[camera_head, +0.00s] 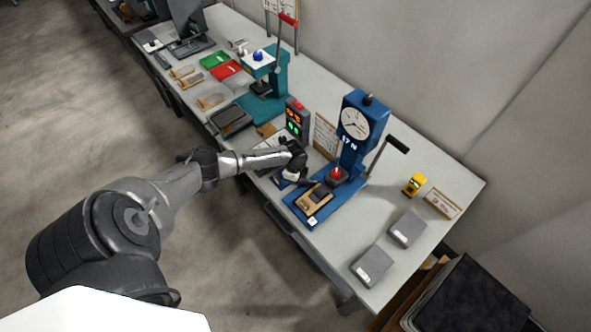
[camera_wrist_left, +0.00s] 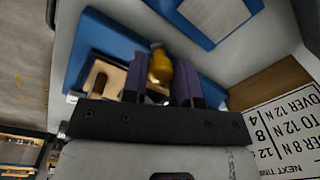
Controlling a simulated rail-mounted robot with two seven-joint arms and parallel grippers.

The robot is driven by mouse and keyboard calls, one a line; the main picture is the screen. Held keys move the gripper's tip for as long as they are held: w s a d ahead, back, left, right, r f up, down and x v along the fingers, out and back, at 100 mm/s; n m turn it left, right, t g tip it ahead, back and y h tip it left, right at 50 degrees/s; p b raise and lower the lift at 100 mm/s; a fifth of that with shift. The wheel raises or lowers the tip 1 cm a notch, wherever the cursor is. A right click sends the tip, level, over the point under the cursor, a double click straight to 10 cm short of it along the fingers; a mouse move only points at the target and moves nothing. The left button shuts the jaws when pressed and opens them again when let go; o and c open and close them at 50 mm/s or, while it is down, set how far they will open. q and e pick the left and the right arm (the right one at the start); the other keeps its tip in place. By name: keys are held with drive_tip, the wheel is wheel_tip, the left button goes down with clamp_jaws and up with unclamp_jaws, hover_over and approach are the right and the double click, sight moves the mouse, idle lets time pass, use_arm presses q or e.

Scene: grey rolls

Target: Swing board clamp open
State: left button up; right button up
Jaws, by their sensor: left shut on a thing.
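The board fixture (camera_head: 313,203), a tan block with a dark part on it, sits on the base of the blue gauge press (camera_head: 352,140). The fixture also shows in the wrist view (camera_wrist_left: 111,75). My left gripper (camera_head: 309,183) reaches in from the left beside the fixture. In the wrist view its two dark fingers (camera_wrist_left: 160,85) are shut on a yellow knob (camera_wrist_left: 159,66), whose rounded top stands between them. The clamp arm under the knob is hidden by the fingers and palm. My right gripper is not in view.
A counter with red and green digits (camera_head: 295,120) stands behind my gripper. Grey boxes (camera_head: 408,229) lie at right. A teal press (camera_head: 266,85) stands farther left.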

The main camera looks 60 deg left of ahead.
use_arm(q)
drive_tip(key=n+p, duration=0.1)
drive_tip(key=d+n+p, duration=0.1)
drive_tip(key=shift+s+d+r+n, duration=0.15)
drive_tip(key=shift+s+r+n, duration=0.05)
drive_tip(key=shift+n, duration=0.2)
drive_tip(key=d+n+p, duration=0.1)
drive_tip(key=n+p, duration=0.1)
drive_tip(key=shift+d+n, duration=0.15)
drive_tip(key=shift+n, duration=0.25)
drive_tip(key=shift+d+f+n+p, duration=0.15)
drive_tip(key=shift+d+n+p, duration=0.2)
drive_tip(key=shift+n, duration=0.35)
drive_tip(key=o, duration=0.9)
drive_tip(key=shift+o, duration=0.2)
